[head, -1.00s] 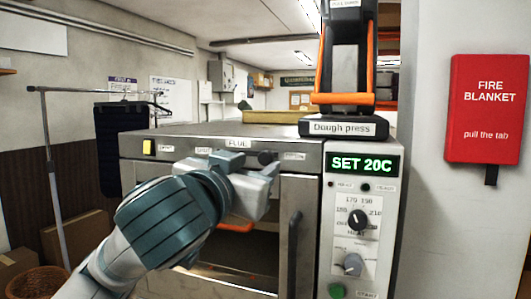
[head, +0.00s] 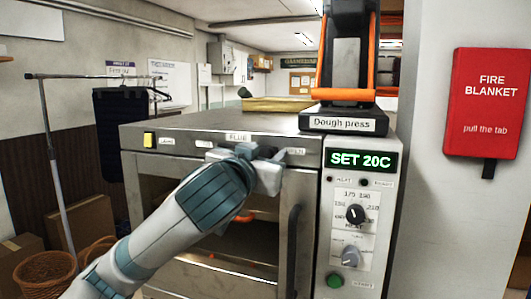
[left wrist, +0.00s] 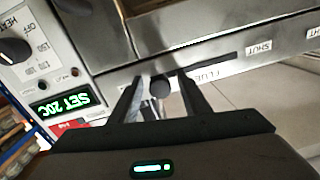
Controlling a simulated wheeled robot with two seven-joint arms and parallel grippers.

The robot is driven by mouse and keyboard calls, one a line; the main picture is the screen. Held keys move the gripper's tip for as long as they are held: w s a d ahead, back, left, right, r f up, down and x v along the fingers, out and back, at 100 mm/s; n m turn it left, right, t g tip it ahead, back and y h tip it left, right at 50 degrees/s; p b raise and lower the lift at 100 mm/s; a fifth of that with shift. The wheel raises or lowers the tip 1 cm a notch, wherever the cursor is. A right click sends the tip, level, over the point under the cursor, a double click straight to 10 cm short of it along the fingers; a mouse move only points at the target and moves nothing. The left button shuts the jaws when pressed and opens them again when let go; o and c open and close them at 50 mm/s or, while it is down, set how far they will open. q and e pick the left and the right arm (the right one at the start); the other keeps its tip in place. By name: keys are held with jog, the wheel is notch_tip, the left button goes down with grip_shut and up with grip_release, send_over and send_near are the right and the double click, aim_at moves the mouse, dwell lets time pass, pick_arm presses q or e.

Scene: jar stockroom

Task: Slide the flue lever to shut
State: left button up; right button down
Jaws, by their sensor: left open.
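The flue lever's dark round knob (left wrist: 160,89) stands at the end of its slot away from the SHUT label (left wrist: 259,48), as the left wrist view shows. The slot (left wrist: 222,64) runs from the knob toward that label. In the head view the knob is by the OPEN label (head: 295,151), largely hidden by my gripper. My left gripper (left wrist: 162,88) is open, with one finger on each side of the knob. I cannot tell whether either finger touches it. In the head view the left gripper (head: 266,170) is at the oven's upper front. My right gripper is out of view.
The oven's control panel (head: 350,262), with knobs and a SET 20C display (head: 361,161), is right of the gripper. A vertical door handle (head: 294,252) sits below. A dough press (head: 343,122) stands on top. A red fire blanket (head: 487,103) hangs on the right wall.

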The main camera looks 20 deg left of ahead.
pick_arm(q)
grip_shut()
jog(key=a, duration=1.2)
jog(key=shift+w+a+r, duration=0.1)
jog(key=shift+w, duration=0.1)
jog(key=shift+c, duration=0.5)
grip_release()
jog(key=shift+o, duration=0.5)
jog(key=shift+a, duration=0.25)
